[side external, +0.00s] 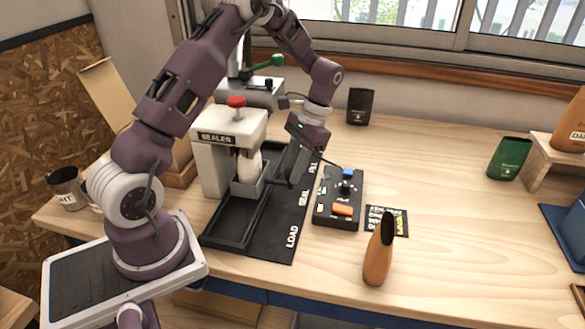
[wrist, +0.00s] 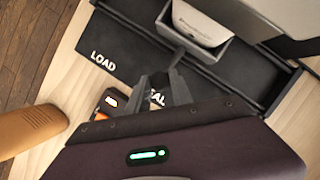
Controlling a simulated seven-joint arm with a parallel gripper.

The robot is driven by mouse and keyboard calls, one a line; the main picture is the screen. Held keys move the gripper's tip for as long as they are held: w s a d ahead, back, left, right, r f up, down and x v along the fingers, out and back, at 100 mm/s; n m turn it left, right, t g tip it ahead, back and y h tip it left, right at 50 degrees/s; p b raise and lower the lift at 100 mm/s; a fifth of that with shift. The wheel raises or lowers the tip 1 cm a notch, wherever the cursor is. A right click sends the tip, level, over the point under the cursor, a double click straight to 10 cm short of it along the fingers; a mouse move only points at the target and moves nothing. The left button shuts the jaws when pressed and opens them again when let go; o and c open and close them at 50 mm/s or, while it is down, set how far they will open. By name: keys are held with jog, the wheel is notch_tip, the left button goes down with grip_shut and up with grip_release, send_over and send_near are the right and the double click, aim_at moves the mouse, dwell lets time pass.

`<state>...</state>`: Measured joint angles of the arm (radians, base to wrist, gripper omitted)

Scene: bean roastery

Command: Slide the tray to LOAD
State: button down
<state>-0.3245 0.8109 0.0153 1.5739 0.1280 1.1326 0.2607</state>
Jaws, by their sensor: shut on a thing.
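The tray (side external: 249,189) is a small dark grey open box on the black track (side external: 228,222), under the front of the white sealer (side external: 231,138), about level with the SEAL label. A pale bag (side external: 249,166) stands in the tray; it also shows in the wrist view (wrist: 204,22). The tray's rim (wrist: 196,53) and its short handle are visible there. My gripper (side external: 288,181) is at the tray's right side, low over the track. Its fingers (wrist: 166,82) are shut on the handle. The LOAD label (side external: 292,237) is at the track's near end, with bare track beside it.
A black control box (side external: 339,197) with a blue knob and orange button stands right of the track. A black pouch (side external: 360,106) stands behind. The table's right middle is clear.

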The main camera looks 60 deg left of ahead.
jog(key=s+d, duration=0.9)
jog(key=shift+s+d, duration=0.25)
jog(key=shift+d, duration=0.05)
jog(key=c, duration=1.1)
grip_release()
jog(key=shift+c, duration=0.2)
jog(key=shift+w+r, duration=0.2)
jog(key=shift+r, duration=0.1)
jog(key=v, duration=0.6)
jog(key=shift+r, duration=0.25)
